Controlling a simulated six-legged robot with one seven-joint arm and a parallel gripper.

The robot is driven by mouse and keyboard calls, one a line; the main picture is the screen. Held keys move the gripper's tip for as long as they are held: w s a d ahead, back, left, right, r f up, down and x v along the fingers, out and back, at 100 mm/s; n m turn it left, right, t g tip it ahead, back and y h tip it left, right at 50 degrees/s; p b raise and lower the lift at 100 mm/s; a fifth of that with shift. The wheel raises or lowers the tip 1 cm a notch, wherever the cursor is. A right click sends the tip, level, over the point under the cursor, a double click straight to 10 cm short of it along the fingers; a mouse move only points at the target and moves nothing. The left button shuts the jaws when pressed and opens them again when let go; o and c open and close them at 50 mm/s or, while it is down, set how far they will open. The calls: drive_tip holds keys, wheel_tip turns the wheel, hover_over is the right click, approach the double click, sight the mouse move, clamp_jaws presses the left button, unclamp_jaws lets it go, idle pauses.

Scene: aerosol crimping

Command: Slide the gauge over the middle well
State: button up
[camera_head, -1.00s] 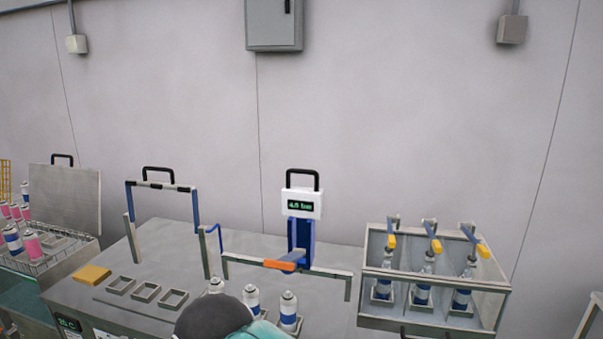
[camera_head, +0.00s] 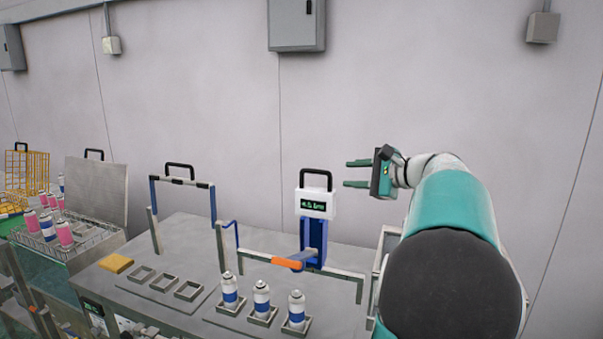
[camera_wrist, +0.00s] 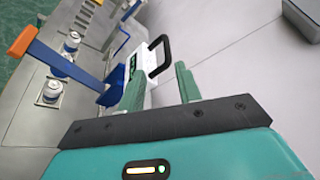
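The gauge (camera_head: 317,205) is a white box with a dark readout and a black loop handle, on a blue post with an orange-tipped lever (camera_head: 287,263). It sits on a low rail (camera_head: 345,273), toward the right end. Three square wells in front each hold a white-and-blue can. The middle well (camera_head: 262,317) is left of the gauge, nearer me. My gripper (camera_head: 347,173) is open and empty, up and right of the gauge, apart from it. In the wrist view the gauge (camera_wrist: 140,72) and its handle (camera_wrist: 160,56) show just beyond my open fingers (camera_wrist: 158,78).
Left on the bench are empty square holders (camera_head: 163,284), a yellow block (camera_head: 116,263) and a blue-posted frame (camera_head: 183,183). My arm hides most of the rack at right.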

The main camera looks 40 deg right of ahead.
sight(320, 172)
drive_tip(key=x, duration=0.4)
drive_tip(key=d+x, duration=0.1)
drive_tip(key=x, duration=0.8)
drive_tip(key=shift+w+d+r, duration=0.2)
drive_tip(key=shift+w+r, duration=0.05)
drive_tip(key=shift+r, duration=0.05)
clamp_jaws()
